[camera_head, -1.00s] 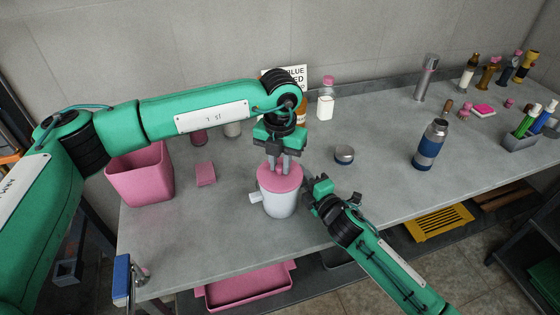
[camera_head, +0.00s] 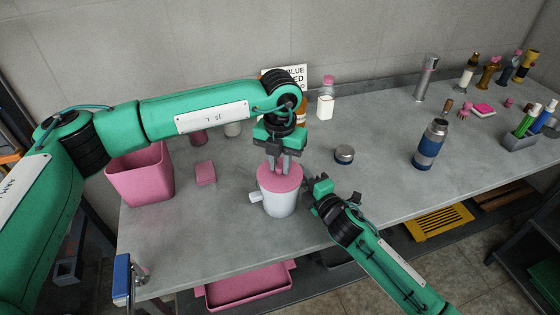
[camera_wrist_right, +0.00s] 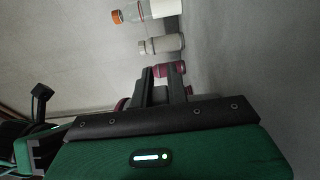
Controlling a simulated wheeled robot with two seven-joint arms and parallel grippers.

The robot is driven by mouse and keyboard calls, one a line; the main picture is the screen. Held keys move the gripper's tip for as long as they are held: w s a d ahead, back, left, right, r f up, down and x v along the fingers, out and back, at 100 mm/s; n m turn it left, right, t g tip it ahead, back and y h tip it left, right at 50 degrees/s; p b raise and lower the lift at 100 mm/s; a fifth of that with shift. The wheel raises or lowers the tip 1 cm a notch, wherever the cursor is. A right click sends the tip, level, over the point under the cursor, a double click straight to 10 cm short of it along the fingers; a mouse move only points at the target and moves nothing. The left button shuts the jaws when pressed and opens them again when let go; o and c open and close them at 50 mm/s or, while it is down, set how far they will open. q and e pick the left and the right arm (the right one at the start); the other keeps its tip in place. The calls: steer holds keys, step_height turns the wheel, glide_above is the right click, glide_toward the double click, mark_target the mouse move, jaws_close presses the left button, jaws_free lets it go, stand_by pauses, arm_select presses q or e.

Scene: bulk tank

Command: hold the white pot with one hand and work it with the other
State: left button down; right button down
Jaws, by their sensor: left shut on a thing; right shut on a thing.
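The white pot (camera_head: 279,203) stands upright near the bench's front edge, with a pink lid (camera_head: 279,178) on top and a short white stub on its left side. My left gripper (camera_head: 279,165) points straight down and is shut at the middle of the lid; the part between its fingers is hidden. My right gripper (camera_head: 310,190) comes in from the lower right and is shut at the pot's right side; what it grips there is hidden. In the right wrist view its dark fingers (camera_wrist_right: 165,90) show, with the pot mostly out of sight.
A pink bin (camera_head: 141,175) and a pink block (camera_head: 205,173) stand left of the pot. A round metal tin (camera_head: 344,155) and a blue-banded flask (camera_head: 430,145) stand to the right. Bottles and a sign (camera_head: 295,76) are behind.

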arm_select(q)
steer(key=shift+f, duration=0.1)
stand_by(0.7)
steer(key=c, duration=0.7)
jaws_free()
steer(key=shift+r, duration=3.5)
jaws_close()
steer(key=shift+f, duration=0.15)
